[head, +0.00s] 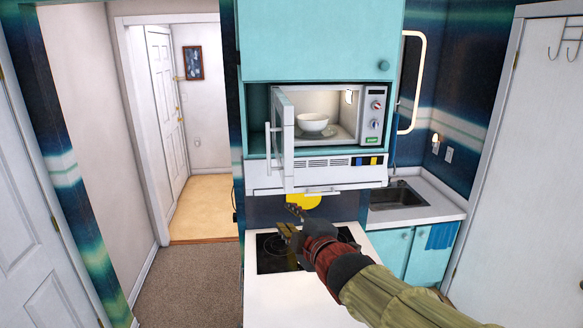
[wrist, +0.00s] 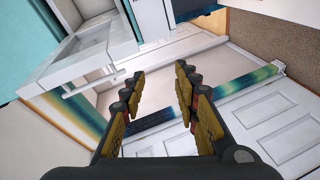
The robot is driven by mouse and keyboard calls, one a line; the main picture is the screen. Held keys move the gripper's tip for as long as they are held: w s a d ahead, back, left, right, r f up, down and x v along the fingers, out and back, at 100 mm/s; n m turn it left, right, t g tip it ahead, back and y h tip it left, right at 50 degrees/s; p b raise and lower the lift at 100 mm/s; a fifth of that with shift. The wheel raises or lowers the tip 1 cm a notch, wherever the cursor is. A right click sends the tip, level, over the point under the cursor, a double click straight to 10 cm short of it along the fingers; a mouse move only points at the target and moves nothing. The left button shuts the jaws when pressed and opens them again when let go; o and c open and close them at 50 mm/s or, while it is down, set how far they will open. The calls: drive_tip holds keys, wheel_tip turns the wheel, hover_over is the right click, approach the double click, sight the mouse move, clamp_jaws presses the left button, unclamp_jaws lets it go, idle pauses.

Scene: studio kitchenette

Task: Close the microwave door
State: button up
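The white microwave (head: 374,118) sits in a teal cabinet niche above the stove. Its door (head: 288,140) stands wide open, hinged at the left and swung out toward me, with a vertical bar handle (head: 268,142) on its outer face. A white bowl (head: 313,122) is inside. My gripper (head: 288,219) is below the door, above the stove, apart from the door. In the wrist view my gripper (wrist: 160,76) has its two fingers spread with nothing between them. The door (wrist: 92,48) and its handle (wrist: 88,80) show at the upper left there.
A white hood panel (head: 315,176) is under the microwave. The black cooktop (head: 268,262) and white counter (head: 290,302) lie below my gripper. A sink (head: 398,196) is at the right. A yellow object (head: 303,200) is behind the gripper. Open floor (head: 190,285) lies to the left.

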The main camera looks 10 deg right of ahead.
sight(270, 173)
drive_tip(key=a+r+n, duration=0.1)
drive_tip(key=r, duration=0.1)
drive_tip(key=a+r+n+t+y, duration=0.1)
drive_tip(key=r+n, duration=0.1)
drive_tip(key=r+n+y, duration=0.1)
drive_tip(key=r, duration=0.1)
drive_tip(key=shift+s+a+r+t, duration=0.1)
drive_tip(key=shift+s+a+t, duration=0.1)
drive_tip(key=shift+a+t, duration=0.2)
drive_tip(key=c, duration=0.4)
drive_tip(key=shift+w+n, duration=0.3)
drive_tip(key=shift+w, duration=0.15)
drive_tip(key=shift+c, duration=1)
drive_tip(key=p+x, duration=0.1)
drive_tip(key=x, duration=0.8)
drive_tip(key=shift+w+a+p, duration=0.1)
drive_tip(key=shift+a+p, duration=0.05)
drive_tip(key=shift+p, duration=0.25)
clamp_jaws()
drive_tip(key=d+p, duration=0.1)
drive_tip(key=d, duration=0.2)
drive_tip(key=shift+d+r, duration=0.1)
drive_tip(key=shift+d, duration=0.35)
drive_tip(key=shift+w+p, duration=0.1)
drive_tip(key=shift+p, duration=0.2)
drive_tip(key=shift+d, duration=0.1)
